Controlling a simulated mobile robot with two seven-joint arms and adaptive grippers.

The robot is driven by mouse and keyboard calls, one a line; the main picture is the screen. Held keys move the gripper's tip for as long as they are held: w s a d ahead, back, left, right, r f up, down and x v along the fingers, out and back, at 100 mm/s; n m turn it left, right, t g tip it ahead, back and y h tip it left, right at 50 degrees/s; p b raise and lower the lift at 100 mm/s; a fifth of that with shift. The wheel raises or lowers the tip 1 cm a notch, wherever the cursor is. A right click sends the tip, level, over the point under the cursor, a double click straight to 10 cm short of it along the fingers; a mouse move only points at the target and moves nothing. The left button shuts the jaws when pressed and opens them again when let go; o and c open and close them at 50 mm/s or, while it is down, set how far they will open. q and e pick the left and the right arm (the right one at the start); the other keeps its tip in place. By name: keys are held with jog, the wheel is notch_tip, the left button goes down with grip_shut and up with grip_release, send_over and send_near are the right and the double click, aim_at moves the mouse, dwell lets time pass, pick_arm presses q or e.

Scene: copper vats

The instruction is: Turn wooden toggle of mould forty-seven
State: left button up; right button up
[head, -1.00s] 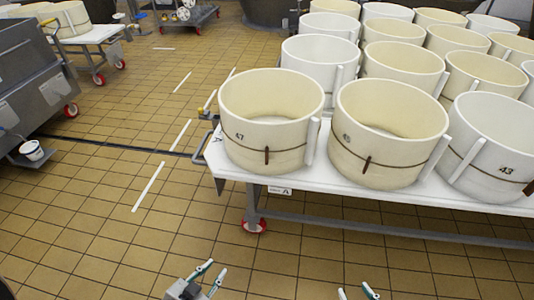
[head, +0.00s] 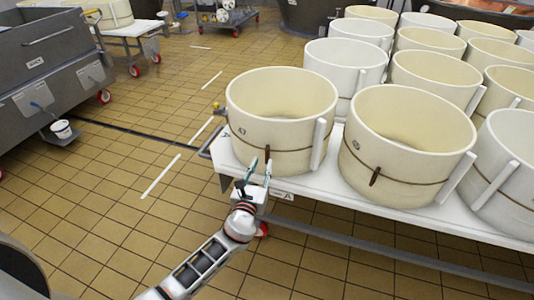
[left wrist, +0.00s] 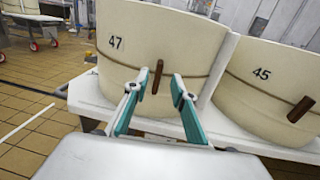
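Mould forty-seven (head: 281,100) is a cream round tub at the near left corner of the white table. In the left wrist view its number 47 shows on the wall (left wrist: 120,62). Its dark wooden toggle (left wrist: 158,76) stands nearly upright on a thin cord around the tub. My left gripper (head: 260,168) is open in front of this mould, fingers toward it. In the left wrist view the toggle appears between the two green-edged fingertips (left wrist: 158,84); I cannot tell whether they touch it. My right gripper is out of view.
Mould forty-five (head: 405,135) stands close on the right, with its own tilted toggle (left wrist: 301,109). More moulds fill the white table (head: 335,190) behind. A grey metal cart (head: 50,70) stands at the left. Tiled floor between is clear.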

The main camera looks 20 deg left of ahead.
aim_at(266, 152)
pick_arm(q)
jog(key=w, duration=0.4)
jog(key=w+b, duration=0.1)
jog(key=w, duration=0.1)
jog(key=shift+a+f, duration=0.15)
jog(key=shift+a, duration=0.1)
jog(key=shift+w, duration=0.65)
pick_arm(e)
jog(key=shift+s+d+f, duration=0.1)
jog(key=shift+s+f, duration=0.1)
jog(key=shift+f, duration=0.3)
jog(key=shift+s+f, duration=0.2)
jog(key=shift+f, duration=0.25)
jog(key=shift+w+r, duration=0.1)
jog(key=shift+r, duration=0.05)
pick_arm(q)
grip_shut()
